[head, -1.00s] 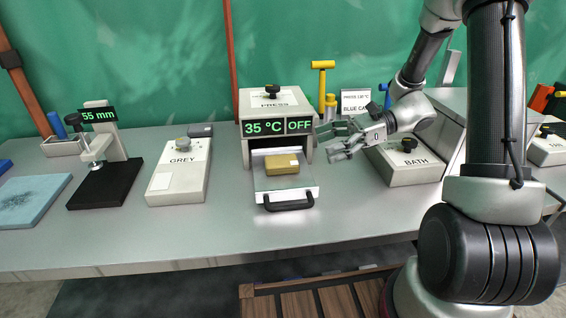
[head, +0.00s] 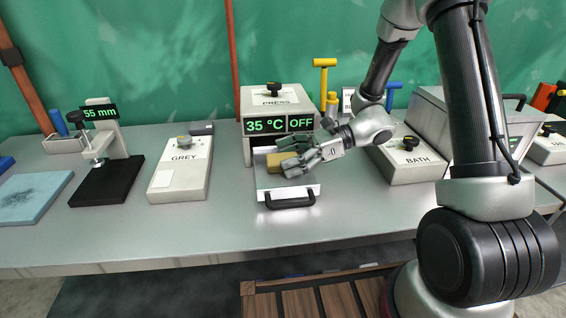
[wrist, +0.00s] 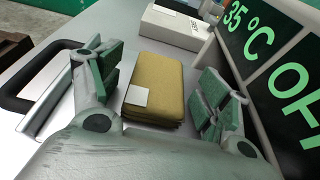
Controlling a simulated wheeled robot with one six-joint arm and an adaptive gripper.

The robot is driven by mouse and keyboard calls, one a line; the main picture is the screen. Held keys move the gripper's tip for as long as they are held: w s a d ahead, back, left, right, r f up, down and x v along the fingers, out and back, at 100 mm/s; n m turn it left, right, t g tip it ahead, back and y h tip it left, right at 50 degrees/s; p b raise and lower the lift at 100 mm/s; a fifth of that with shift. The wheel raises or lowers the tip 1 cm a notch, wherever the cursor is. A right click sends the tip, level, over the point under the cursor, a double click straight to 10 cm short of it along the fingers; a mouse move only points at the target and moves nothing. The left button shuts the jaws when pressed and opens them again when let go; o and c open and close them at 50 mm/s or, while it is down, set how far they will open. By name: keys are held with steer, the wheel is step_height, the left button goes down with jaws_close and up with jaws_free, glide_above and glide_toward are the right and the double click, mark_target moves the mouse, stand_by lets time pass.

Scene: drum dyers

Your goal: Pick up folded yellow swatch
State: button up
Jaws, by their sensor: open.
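The folded yellow swatch (wrist: 157,87) lies flat between my gripper's fingers in the wrist view, with a small white label on its left side. In the head view the swatch (head: 276,164) rests on the press's pulled-out tray (head: 270,183), partly hidden behind my gripper. My gripper (head: 289,156) is open around the swatch, with one green-padded finger on each side. The wrist view shows my gripper (wrist: 162,92) with gaps between both fingers and the swatch.
The press (head: 270,100), reading 35 °C and OFF, stands right behind the tray. The tray's black handle (head: 290,202) faces front. A GREY box (head: 180,178) is to the left and a BATH box (head: 408,168) to the right. The bench front is clear.

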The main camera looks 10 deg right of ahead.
steer(key=shift+c, duration=0.2)
steer(key=c, duration=1)
steer(key=shift+r, duration=0.1)
steer(key=shift+c, duration=0.2)
